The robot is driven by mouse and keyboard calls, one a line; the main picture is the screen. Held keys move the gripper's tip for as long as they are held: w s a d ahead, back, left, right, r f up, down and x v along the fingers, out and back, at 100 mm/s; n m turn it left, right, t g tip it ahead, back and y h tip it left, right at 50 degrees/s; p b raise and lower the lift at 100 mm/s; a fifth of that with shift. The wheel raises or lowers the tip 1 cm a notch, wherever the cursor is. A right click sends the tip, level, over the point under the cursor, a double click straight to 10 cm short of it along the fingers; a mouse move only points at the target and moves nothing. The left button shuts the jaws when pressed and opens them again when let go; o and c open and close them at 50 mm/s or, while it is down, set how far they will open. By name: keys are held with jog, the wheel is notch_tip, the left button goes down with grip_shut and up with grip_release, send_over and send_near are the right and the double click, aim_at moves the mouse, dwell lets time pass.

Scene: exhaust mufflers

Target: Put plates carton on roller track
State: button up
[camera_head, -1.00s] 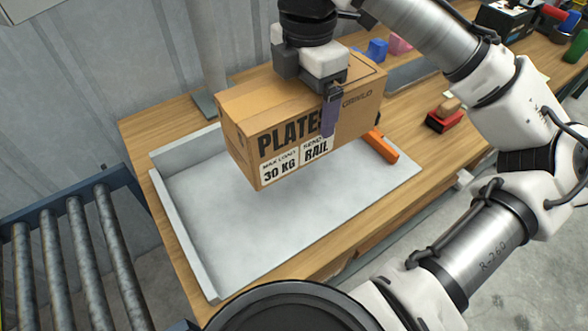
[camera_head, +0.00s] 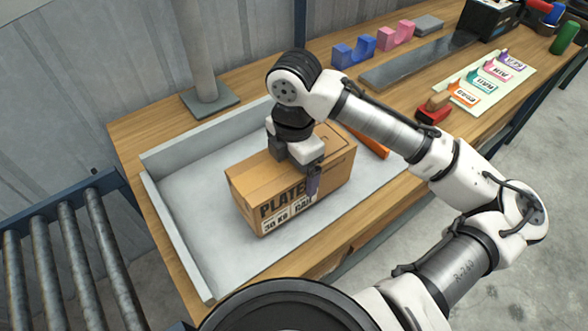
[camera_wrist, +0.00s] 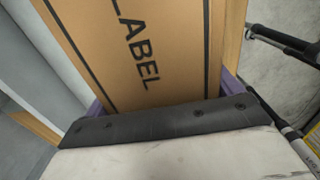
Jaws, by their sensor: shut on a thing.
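The plates carton (camera_head: 252,187) is a brown cardboard box marked PLATES, 30 KG and RAIL. My gripper (camera_head: 307,178) is shut across the carton from above, with a purple finger pad against its printed front side. The carton is over the grey tray (camera_head: 172,197) on the wooden bench; I cannot tell whether its bottom touches the tray. In the wrist view the carton top (camera_wrist: 150,50) with the word LABEL fills the space between the purple fingers. The roller track (camera_head: 75,250) stands at the lower left, with bare grey rollers in a blue frame.
The tray has raised walls at the back and left, between carton and rollers. A grey post (camera_head: 203,60) stands behind the tray. An orange piece (camera_head: 372,143) lies right of the carton. Blue (camera_head: 353,50) and pink (camera_head: 396,36) blocks and a label sheet (camera_head: 487,78) are farther right.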

jog(key=shift+f, duration=0.75)
jog(key=shift+f, duration=0.15)
